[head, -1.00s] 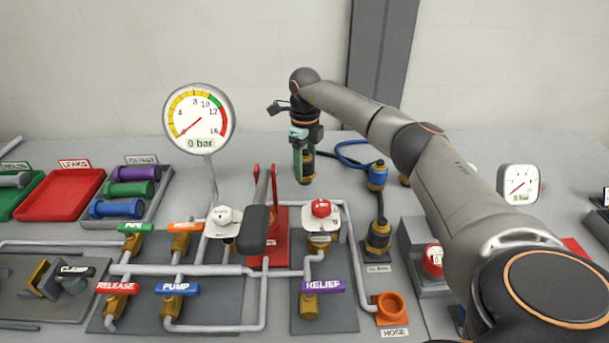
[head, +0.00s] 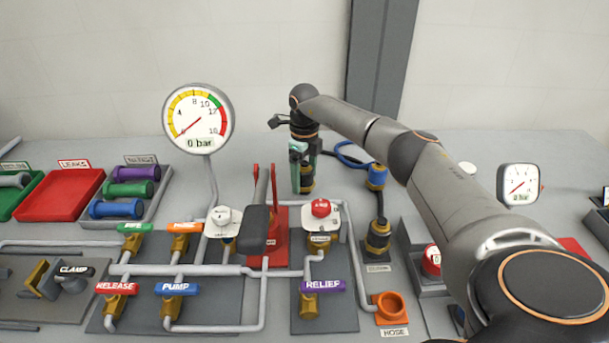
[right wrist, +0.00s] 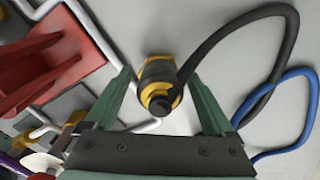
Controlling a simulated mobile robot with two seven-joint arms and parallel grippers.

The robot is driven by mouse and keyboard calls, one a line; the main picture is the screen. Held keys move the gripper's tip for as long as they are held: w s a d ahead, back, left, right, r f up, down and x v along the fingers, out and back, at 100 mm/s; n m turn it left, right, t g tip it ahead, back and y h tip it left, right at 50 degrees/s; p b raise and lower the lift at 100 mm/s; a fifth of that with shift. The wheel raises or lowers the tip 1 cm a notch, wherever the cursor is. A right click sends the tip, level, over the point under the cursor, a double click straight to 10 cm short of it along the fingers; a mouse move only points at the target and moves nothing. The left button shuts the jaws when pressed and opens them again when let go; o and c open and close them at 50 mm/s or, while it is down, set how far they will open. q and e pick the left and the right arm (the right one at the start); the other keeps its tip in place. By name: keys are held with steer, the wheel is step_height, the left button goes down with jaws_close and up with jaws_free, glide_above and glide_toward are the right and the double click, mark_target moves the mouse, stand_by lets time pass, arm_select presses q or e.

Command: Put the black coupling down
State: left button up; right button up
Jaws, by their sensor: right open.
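The black coupling (right wrist: 158,72), a dark body with gold rings, stands on the grey bench between the two green fingers of my right gripper (right wrist: 158,82) in the right wrist view. The fingers are open on either side of it, and a gap shows on both sides. In the head view the right gripper (head: 301,187) points straight down at the bench behind the red stand, with part of the coupling (head: 309,184) showing beside the fingers. A black hose (right wrist: 283,75) loops off to the right of the coupling. My left gripper is not in view.
A blue coupling (head: 377,176) with a blue hose (head: 345,152) is close on the right. A red stand (head: 277,240) with a lever is in front. A tall gauge (head: 198,120) reading 0 bar is at the left.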

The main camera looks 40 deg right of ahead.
step_height(320, 180, up, 12)
steer(key=shift+r, duration=0.2)
stand_by(0.4)
